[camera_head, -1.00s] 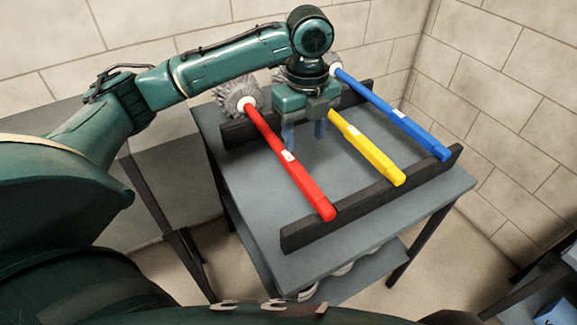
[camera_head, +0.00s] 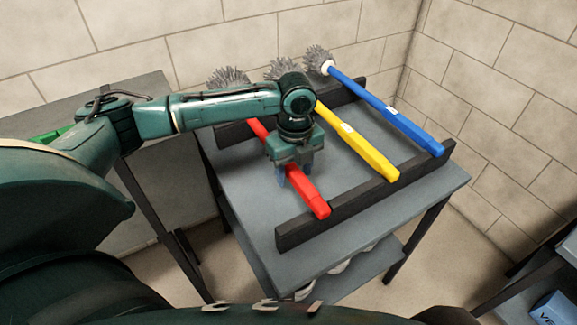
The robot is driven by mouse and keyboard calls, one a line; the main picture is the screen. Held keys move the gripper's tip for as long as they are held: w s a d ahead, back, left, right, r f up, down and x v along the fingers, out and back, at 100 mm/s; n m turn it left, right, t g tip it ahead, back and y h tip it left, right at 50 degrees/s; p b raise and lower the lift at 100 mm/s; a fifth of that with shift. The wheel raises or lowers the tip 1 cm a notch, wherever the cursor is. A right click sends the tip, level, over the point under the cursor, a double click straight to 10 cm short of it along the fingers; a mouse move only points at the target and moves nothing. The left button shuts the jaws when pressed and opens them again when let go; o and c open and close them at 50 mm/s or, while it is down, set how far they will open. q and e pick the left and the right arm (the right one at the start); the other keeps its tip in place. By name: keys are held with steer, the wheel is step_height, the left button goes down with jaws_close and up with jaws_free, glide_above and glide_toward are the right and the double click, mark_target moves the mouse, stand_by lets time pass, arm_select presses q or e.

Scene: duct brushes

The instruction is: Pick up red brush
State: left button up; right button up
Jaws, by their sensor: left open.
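The red brush (camera_head: 312,199) lies across two dark rails on the grey table, its handle end toward me at the front rail. Its grey bristle head (camera_head: 229,77) is at the back left, partly behind my arm. My left gripper (camera_head: 294,180) is over the middle of the red handle, pointing down. Its bluish fingers are open and appear to be on either side of the handle. The gripper body hides part of the handle, so I cannot tell whether the fingers touch it. My right gripper is not in view.
A yellow brush (camera_head: 366,150) and a blue brush (camera_head: 390,115) lie on the same rails, to the right of the red one. The front rail (camera_head: 350,205) is close to my gripper. Brick walls stand behind and right. A blue box (camera_head: 553,309) is at bottom right.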

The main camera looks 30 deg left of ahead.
arm_select(q)
steer(key=shift+c, duration=0.5)
jaws_close()
